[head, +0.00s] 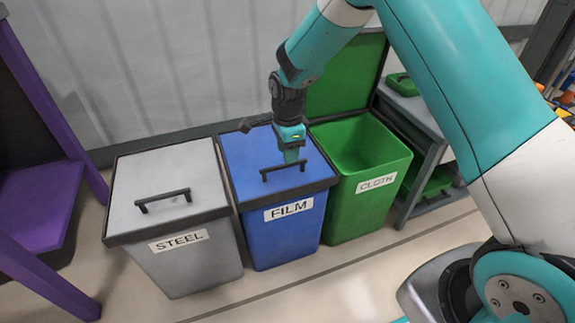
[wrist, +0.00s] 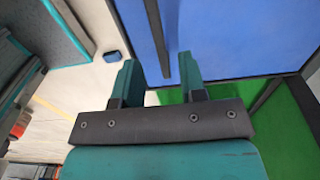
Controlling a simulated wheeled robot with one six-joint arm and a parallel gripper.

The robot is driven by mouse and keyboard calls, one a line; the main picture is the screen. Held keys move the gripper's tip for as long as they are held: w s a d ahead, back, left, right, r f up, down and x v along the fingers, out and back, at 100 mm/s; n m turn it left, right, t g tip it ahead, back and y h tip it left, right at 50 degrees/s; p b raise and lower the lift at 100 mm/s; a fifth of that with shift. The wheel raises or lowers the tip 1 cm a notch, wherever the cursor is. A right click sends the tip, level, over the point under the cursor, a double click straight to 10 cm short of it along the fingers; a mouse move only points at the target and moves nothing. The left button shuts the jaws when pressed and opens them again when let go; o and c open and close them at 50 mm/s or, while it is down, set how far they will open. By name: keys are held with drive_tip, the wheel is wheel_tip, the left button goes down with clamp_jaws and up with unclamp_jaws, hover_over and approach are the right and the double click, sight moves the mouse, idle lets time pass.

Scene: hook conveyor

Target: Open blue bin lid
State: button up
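The blue bin (head: 285,232), labelled FILM, stands between a grey and a green bin. Its blue lid (head: 245,155) is closed, with a black handle (head: 270,176) near the front edge. My gripper (head: 292,158) points down over the lid close behind the handle. In the wrist view my gripper (wrist: 157,66) is open, its two teal fingers apart. The handle (wrist: 154,28) shows there as a dark bar lined up with the gap between the fingers, over the blue lid (wrist: 240,40). I cannot tell whether the fingers reach around or touch the handle.
The grey STEEL bin (head: 185,265) at left has its lid closed. The green CLOTH bin (head: 365,205) at right is open, its lid (head: 345,80) raised against the wall. A grey shelf (head: 415,125) stands right of it. A purple frame (head: 45,215) is far left. Floor in front is clear.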

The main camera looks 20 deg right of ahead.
drive_tip(key=shift+f+b, duration=0.35)
drive_tip(key=shift+f, duration=1.4)
clamp_jaws()
drive_tip(key=shift+r, duration=0.1)
